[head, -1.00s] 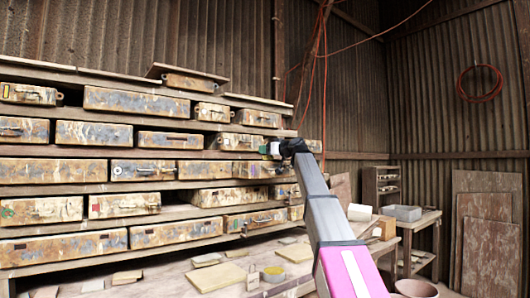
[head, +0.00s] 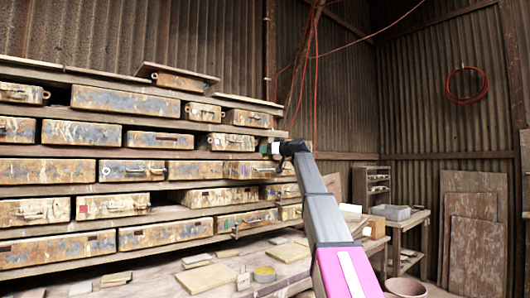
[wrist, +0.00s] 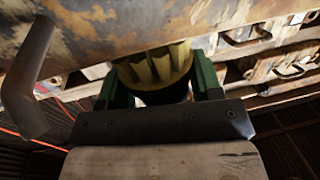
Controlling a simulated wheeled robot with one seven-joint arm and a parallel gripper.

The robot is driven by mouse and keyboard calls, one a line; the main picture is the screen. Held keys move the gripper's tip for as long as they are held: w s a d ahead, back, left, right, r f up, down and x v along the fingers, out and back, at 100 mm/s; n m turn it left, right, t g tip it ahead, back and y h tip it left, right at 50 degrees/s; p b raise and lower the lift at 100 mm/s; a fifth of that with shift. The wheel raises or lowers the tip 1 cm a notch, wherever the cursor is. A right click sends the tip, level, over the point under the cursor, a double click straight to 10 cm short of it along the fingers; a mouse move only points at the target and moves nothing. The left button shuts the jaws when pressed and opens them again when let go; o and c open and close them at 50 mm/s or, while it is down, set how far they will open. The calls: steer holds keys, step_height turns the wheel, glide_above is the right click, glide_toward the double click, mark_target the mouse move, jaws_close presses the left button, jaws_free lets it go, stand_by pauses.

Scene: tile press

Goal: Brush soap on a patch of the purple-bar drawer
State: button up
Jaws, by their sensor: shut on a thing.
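My gripper (head: 268,148) is at the right end of the drawer rack in the head view, close to the drawer fronts. In the wrist view its green fingers (wrist: 165,88) are shut on a brush with pale yellow, ridged bristles (wrist: 155,66) above a dark round base. The bristle end is at or very near a worn, rust-stained drawer front (wrist: 130,22); I cannot tell whether it touches. A drawer (head: 245,169) just below my gripper in the head view seems to carry a small purple mark, partly hard to make out. No soap is clearly visible.
A bent metal drawer handle (wrist: 32,80) sticks out at the left of the wrist view, beside my gripper. A side table (head: 405,226) stands to the right.

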steer(key=shift+f, duration=0.1)
steer(key=shift+s+a+f, duration=0.1)
steer(key=shift+s+a, duration=0.65)
steer(key=shift+a, duration=0.15)
steer(key=shift+s+a+f, duration=0.1)
steer(key=shift+s+a, duration=0.8)
steer(key=shift+a, duration=0.45)
steer(key=shift+s+a+f, duration=0.1)
steer(key=shift+s+a, duration=0.8)
steer(key=shift+a, duration=0.5)
steer(key=shift+s+a+f, duration=0.1)
steer(key=shift+s+a, duration=0.8)
steer(key=shift+a, duration=0.45)
steer(key=shift+r, duration=0.1)
steer(key=shift+r, duration=2.95)
step_height(320, 180, up, 3)
steer(key=shift+r, duration=0.1)
